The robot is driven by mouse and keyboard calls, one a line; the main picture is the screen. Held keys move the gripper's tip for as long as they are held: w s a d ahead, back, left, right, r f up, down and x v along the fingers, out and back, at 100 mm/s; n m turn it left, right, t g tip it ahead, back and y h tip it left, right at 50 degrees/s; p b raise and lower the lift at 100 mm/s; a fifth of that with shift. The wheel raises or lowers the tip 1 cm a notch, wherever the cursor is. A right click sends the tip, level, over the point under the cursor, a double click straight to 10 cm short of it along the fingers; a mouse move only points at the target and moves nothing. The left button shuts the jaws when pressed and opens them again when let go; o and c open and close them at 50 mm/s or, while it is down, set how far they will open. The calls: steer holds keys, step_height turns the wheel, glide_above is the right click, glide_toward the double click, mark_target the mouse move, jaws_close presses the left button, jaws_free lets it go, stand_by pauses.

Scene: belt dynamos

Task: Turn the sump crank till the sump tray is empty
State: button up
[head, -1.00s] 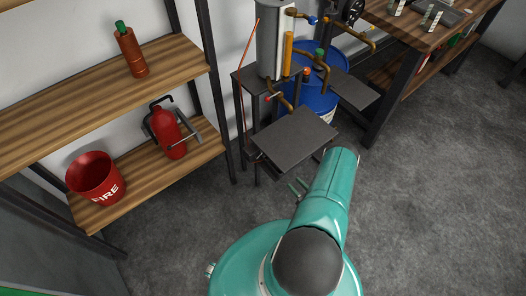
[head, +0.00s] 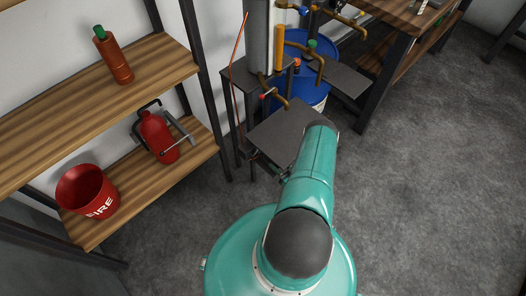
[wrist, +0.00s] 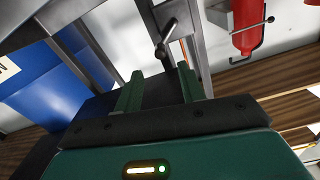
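My gripper (wrist: 160,88) shows two green fingers standing apart, with nothing seen between them. Just beyond the fingertips in the wrist view is a small grey crank-like handle (wrist: 166,38) with a dark end, beside a metal post. It appears apart from the fingers. In the head view my gripper (head: 285,173) is mostly hidden by my teal arm, close to the front edge of a low stand with a flat dark plate (head: 278,130). A small dark fitting (head: 252,155) shows at that edge. I cannot make out the sump tray or its contents.
On the left, a wooden shelf holds a red extinguisher (head: 158,137) and a red bucket (head: 88,190). A workbench (head: 400,22) stands back right. The floor at right is clear.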

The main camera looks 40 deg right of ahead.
steer(key=w, duration=0.9)
steer(key=shift+w+a, duration=0.1)
jaws_close()
